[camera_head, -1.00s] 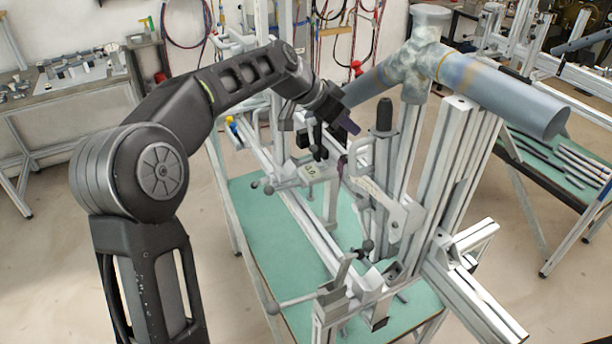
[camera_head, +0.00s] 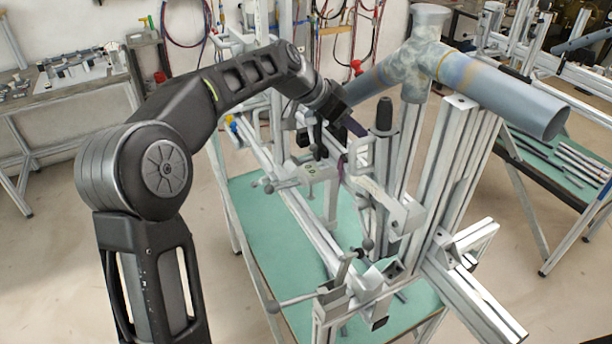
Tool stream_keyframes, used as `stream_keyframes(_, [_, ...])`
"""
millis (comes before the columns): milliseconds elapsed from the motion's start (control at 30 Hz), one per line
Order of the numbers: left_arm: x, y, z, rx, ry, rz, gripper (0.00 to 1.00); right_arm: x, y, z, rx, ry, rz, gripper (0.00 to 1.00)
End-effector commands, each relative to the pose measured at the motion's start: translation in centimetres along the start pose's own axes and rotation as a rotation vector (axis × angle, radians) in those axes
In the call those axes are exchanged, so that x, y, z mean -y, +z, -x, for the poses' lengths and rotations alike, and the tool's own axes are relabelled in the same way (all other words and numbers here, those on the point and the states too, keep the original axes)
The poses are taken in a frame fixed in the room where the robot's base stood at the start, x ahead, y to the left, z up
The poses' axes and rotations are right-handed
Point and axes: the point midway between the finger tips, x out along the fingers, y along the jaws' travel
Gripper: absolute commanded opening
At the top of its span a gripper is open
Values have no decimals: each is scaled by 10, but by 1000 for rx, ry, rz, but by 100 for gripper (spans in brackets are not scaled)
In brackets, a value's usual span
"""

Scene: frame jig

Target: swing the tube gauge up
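A pale swing arm with a hooked plate (camera_head: 402,214) stands in the middle of the jig, beside a dark-handled upright. I take it for the tube gauge, but its outline merges with the jig parts around it. My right gripper is out of view.
A large grey tube joint (camera_head: 500,92) sits on tall aluminium posts (camera_head: 452,160) at the right. The jig stands on a green-topped table (camera_head: 262,218). Clamps with ball-ended levers (camera_head: 292,302) stick out at the front. A bench (camera_head: 72,88) is at back left.

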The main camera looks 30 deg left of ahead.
Motion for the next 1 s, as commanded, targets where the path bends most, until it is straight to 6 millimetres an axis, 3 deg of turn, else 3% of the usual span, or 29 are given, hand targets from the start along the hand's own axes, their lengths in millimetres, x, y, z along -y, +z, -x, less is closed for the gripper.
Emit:
stream_keyframes(267, [0, 0, 7, -1, -1, 0, 36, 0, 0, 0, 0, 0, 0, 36])
stream_keyframes(1000, [0, 0, 68, 0, 0, 1, 36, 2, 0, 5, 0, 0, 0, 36])
